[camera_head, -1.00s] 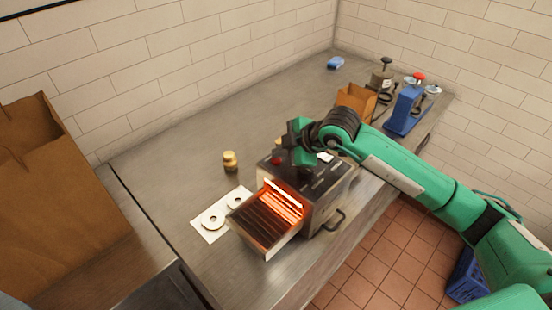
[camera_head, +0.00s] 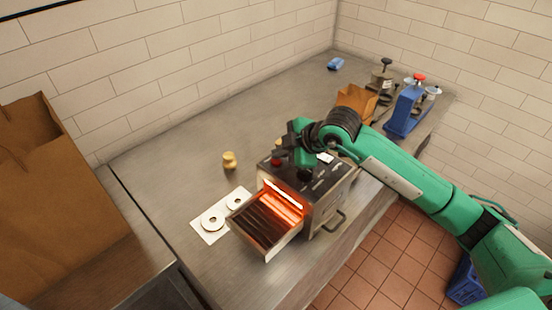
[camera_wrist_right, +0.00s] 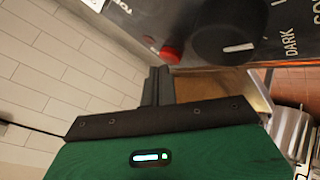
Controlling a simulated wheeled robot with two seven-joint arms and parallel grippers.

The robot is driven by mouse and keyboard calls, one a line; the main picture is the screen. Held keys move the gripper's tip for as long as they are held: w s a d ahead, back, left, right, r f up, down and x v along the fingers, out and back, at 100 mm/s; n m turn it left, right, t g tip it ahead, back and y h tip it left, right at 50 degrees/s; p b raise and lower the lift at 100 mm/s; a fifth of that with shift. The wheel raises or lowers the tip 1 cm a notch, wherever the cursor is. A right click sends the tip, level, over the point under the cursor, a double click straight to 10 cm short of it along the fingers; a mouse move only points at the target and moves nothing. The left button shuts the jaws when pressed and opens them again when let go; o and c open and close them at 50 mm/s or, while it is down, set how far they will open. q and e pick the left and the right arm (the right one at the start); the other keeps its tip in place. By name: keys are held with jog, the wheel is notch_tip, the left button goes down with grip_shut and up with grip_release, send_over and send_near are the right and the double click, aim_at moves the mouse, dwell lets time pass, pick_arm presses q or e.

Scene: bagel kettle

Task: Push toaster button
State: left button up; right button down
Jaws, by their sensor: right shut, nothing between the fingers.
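The toaster (camera_head: 325,212) stands near the counter's front edge, with its open slotted front glowing orange. Its red button (camera_head: 277,162) is on the dark control panel and also shows in the right wrist view (camera_wrist_right: 170,54), next to a black dial (camera_wrist_right: 224,45). My right gripper (camera_head: 295,152) is over the panel, just beside the button. In the right wrist view its fingers (camera_wrist_right: 158,72) are shut and empty, with the tips very close to the button; I cannot tell whether they touch it. My left gripper is not in view.
Two pale rings (camera_head: 213,220) lie on white paper left of the toaster. A small yellowish stack (camera_head: 229,160) stands behind them. A paper bag (camera_head: 354,101), a blue device (camera_head: 405,110) and a blue item (camera_head: 336,63) are farther back. The counter's middle is clear.

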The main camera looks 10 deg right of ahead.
aim_at(281, 162)
jog(key=shift+r, duration=0.1)
jog(key=shift+r+p, duration=1.8)
jog(key=shift+r, duration=1.1)
